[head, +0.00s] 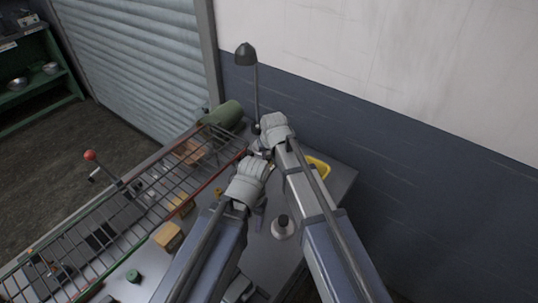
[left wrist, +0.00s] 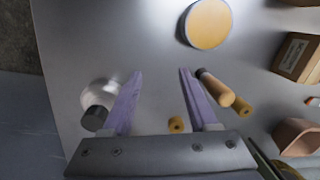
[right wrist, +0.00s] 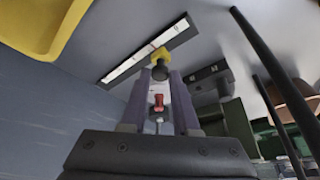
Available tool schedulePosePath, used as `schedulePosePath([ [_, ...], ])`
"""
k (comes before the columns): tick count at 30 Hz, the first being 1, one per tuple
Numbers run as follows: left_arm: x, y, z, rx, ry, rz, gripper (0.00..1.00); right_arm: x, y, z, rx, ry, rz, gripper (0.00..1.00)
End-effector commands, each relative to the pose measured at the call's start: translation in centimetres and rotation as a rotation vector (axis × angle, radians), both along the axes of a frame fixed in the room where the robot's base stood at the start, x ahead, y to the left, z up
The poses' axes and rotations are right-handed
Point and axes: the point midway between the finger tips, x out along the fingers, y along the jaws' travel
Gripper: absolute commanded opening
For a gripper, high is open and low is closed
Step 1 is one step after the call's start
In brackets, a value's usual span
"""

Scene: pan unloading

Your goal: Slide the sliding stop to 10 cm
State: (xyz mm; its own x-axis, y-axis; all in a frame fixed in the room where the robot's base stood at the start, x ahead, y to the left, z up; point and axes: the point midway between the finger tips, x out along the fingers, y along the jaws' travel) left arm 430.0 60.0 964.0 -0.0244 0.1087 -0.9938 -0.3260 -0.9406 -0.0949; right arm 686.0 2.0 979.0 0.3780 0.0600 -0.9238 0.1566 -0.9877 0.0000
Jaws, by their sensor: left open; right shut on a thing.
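The sliding stop shows in the right wrist view as a yellow piece (right wrist: 160,54) with a black knob (right wrist: 160,72). It sits at a dark rail with a white scale strip (right wrist: 126,66); the scale's figures are too small to read. My right gripper (right wrist: 160,76) is shut on the stop at its black knob. A red piece (right wrist: 158,102) shows between its fingers, nearer the camera. In the head view the right gripper's wrist hides the stop. My left gripper (left wrist: 157,74) is open and empty above the bench, below the right one in the head view.
A white bottle with a dark cap (head: 283,228) stands on the bench beside my left arm. A yellow tray (head: 318,168) lies behind the right arm. A wire rack (head: 130,215), small boxes (head: 168,236) and a lamp (head: 247,55) surround the area. A wooden handle (left wrist: 215,88) lies near the left fingers.

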Motion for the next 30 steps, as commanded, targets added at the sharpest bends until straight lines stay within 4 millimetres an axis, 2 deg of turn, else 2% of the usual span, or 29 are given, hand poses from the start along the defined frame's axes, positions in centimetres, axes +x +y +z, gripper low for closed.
schedulePosePath([
  [4, 0.0, 0.0, 0.0, 0.0, 0.0, 0.0, 0.59, 1.3, -0.8, 0.0, -0.001, 0.0, -0.001, 0.0],
  [11, 0.0, 0.0, 0.0, 0.0, 0.0, 0.0, 0.59, 4.8, -3.3, 0.0, -0.001, 0.0, -0.003, 0.0],
  [20, 0.0, 0.0, 0.0, 0.0, 0.0, 0.0, 0.59, 4.8, -3.5, 0.0, 0.0, 0.0, 0.0, 0.0],
  [21, 0.0, 0.0, 0.0, 0.0, 0.0, 0.0, 0.59, 4.8, -3.5, 0.0, 0.0, 0.0, 0.0, 0.33],
  [28, 0.0, 0.0, 0.0, 0.0, 0.0, 0.0, 0.59, 4.8, -3.5, 0.0, 0.0, 0.0, 0.0, 0.59],
  [30, 0.0, 0.0, 0.0, 0.0, 0.0, 0.0, 0.59, 4.8, -3.5, 0.0, 0.0, 0.0, 0.0, 0.59],
])
